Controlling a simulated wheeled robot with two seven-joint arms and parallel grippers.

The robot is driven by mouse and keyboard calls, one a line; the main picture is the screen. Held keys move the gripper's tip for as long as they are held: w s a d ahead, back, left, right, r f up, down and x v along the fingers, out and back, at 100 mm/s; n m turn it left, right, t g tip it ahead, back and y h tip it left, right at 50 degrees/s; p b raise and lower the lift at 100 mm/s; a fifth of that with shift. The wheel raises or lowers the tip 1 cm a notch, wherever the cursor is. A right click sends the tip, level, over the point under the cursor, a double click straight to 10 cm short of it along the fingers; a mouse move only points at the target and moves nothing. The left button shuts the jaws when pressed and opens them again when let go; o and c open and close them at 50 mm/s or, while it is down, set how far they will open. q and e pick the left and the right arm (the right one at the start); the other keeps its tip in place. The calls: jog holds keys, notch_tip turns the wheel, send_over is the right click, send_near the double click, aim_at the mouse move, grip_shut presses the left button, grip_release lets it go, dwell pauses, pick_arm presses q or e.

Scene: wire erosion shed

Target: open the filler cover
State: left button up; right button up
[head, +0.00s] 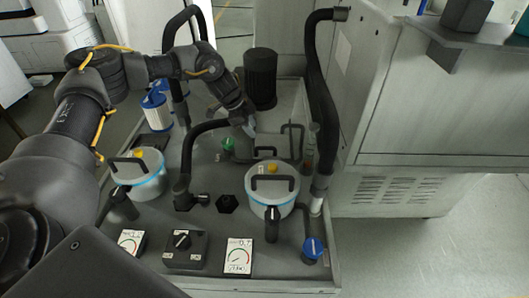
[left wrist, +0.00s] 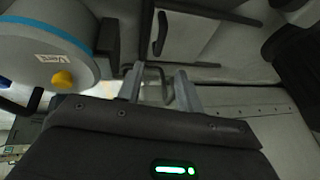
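The filler cover appears to be the flat pale-grey panel (head: 276,141) on the machine deck, with dark bar handles (head: 293,138) at it. In the left wrist view a grey panel (left wrist: 193,38) with a black bar handle lies beyond the fingers. My left gripper (head: 249,129) reaches down from the left, close to the panel's left side. In the left wrist view its fingers (left wrist: 159,88) are apart, with a thin dark looped handle (left wrist: 158,72) showing in the gap beyond. I cannot tell whether they touch it. My right gripper is not in view.
A round lidded pot (head: 272,189) stands in front of the panel, another (head: 137,174) to the left. A black cylinder (head: 260,79) stands behind. A thick black hose (head: 321,95) rises at the right, beside a grey cabinet (head: 425,90). Gauges and a switch box (head: 185,249) line the front.

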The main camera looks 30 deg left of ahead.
aim_at(266, 147)
pick_arm(q)
jog(key=x, duration=0.9)
jog(key=shift+d+f, duration=0.1)
jog(key=shift+w+d+f, duration=0.15)
jog(key=shift+w+f, duration=0.1)
jog(key=shift+f, duration=0.45)
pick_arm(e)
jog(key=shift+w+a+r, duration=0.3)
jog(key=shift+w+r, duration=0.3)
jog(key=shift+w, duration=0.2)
pick_arm(q)
grip_shut()
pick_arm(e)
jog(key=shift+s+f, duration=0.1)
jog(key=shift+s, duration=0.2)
